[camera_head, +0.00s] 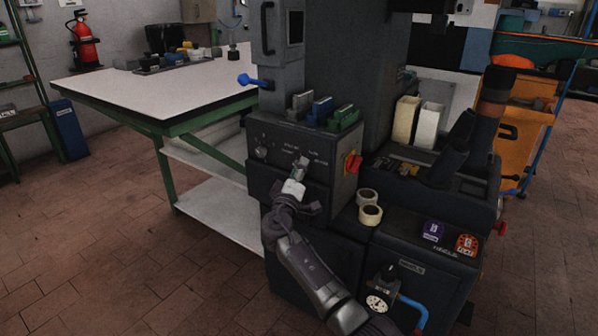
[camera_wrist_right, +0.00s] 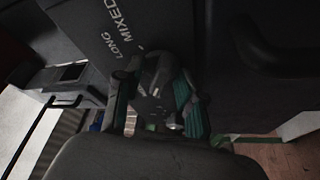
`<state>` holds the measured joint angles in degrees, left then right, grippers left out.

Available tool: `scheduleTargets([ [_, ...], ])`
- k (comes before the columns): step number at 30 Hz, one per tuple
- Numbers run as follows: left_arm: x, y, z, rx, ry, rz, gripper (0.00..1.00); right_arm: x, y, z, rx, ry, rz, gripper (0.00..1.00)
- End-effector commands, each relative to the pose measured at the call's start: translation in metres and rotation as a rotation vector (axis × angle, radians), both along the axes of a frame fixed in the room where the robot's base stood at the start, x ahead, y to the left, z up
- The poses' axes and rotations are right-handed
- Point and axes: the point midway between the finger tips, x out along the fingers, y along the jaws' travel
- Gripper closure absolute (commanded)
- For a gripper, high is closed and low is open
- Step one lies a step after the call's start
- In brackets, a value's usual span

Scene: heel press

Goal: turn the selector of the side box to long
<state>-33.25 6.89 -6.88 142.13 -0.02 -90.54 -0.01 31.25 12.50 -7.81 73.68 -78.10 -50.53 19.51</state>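The side box (camera_head: 335,160) is a dark box on the press, with small white labels on its front. My right gripper (camera_head: 299,170) is at this front, over the selector, which it largely hides in the head view. In the right wrist view, the dark selector (camera_wrist_right: 155,76) sits between the two fingers of my right gripper (camera_wrist_right: 158,108). The words LONG (camera_wrist_right: 113,43) and MIXED show on the panel beside it. The selector's pointing direction is unclear. Whether the fingers touch it cannot be told. My left gripper is not in view.
A red knob (camera_head: 353,164) sticks out at the box's right edge, and a smaller round knob (camera_head: 262,152) is on its left. Several coloured blocks stand on top. Two tape rolls (camera_head: 370,214) lie to the right. A white-topped table (camera_head: 150,90) stands behind at left.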

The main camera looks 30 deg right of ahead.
Motion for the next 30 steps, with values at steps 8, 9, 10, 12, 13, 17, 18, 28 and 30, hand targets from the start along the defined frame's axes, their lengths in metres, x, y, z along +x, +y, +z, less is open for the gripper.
scheduleTargets([
  [8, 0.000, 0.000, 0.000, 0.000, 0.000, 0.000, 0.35, 0.000, 0.000, 0.000, 0.000, 0.000, 0.000, 0.66],
  [9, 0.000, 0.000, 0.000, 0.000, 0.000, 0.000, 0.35, 0.000, 0.000, 0.000, 0.000, 0.000, 0.000, 0.73],
  [10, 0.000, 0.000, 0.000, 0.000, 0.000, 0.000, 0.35, 0.000, 0.000, 0.000, 0.001, 0.001, 0.000, 0.78],
  [12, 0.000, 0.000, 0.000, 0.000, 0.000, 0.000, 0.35, 0.000, 0.000, 0.000, 0.001, 0.001, 0.000, 0.90],
  [13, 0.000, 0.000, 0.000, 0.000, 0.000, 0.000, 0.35, 0.000, 0.000, 0.000, 0.000, 0.000, 0.001, 0.95],
  [17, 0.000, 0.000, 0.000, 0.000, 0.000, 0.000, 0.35, 0.000, 0.000, 0.000, 0.000, 0.000, 0.001, 1.00],
  [18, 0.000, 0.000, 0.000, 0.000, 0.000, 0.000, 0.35, 0.000, 0.000, 0.000, 0.000, 0.000, 0.001, 1.00],
  [28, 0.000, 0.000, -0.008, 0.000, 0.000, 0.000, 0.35, 0.000, 0.000, -0.003, 0.006, -0.012, 0.002, 1.00],
  [30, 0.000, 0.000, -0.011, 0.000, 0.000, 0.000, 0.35, 0.000, 0.000, -0.003, 0.010, -0.021, 0.002, 1.00],
])
